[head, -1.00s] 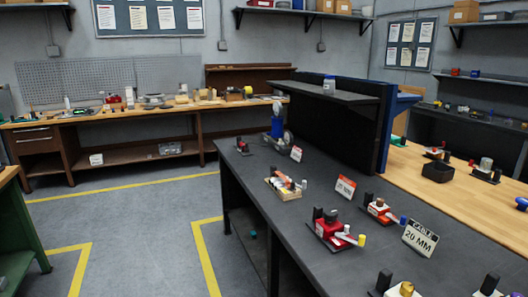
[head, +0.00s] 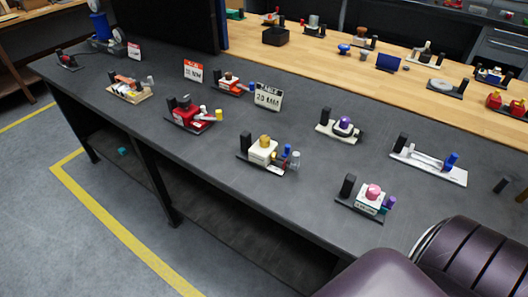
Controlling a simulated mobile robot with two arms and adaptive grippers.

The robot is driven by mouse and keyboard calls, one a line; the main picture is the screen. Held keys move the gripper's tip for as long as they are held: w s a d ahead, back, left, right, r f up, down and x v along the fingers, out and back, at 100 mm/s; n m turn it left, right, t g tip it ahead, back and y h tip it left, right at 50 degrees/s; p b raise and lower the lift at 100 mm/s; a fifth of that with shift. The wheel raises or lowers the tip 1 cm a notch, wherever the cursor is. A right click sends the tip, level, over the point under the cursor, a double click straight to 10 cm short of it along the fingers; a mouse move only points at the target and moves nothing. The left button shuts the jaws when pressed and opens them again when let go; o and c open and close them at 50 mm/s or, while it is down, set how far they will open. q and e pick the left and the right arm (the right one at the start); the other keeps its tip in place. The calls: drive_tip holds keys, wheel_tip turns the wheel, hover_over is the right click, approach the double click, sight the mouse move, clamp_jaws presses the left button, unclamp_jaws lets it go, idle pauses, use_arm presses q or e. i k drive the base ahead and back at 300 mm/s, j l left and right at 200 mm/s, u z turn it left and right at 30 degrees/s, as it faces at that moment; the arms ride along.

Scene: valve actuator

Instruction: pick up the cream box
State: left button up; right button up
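A cream box (head: 262,151) with a yellow knob on top sits on a flat plate near the front edge of the dark table, at the middle of the head view. A black post stands at its left; small blue, yellow and clear pieces stand at its right. A whitish box with a pink knob (head: 371,197) stands farther right, and a pale piece with a purple knob (head: 342,127) stands behind. Neither of my grippers is in view.
The dark table (head: 215,165) also carries a red unit (head: 190,116), a tan tray (head: 129,90), a plate with a blue cylinder (head: 430,163) and upright signs (head: 268,97). A wooden bench (head: 395,82) lies behind. Bare tabletop surrounds the cream box's plate.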

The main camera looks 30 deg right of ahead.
sight(264, 158)
drive_tip(key=l+z, duration=0.15)
drive_tip(key=z, duration=1.1)
drive_tip(key=i+j+z, duration=0.2)
drive_tip(key=j+z, duration=0.15)
drive_tip(key=j, duration=0.25)
drive_tip(key=i+j+z, duration=0.1)
drive_tip(key=j+z, duration=0.2)
drive_tip(key=j, duration=0.3)
drive_tip(key=j+z, duration=0.35)
drive_tip(key=j, duration=0.3)
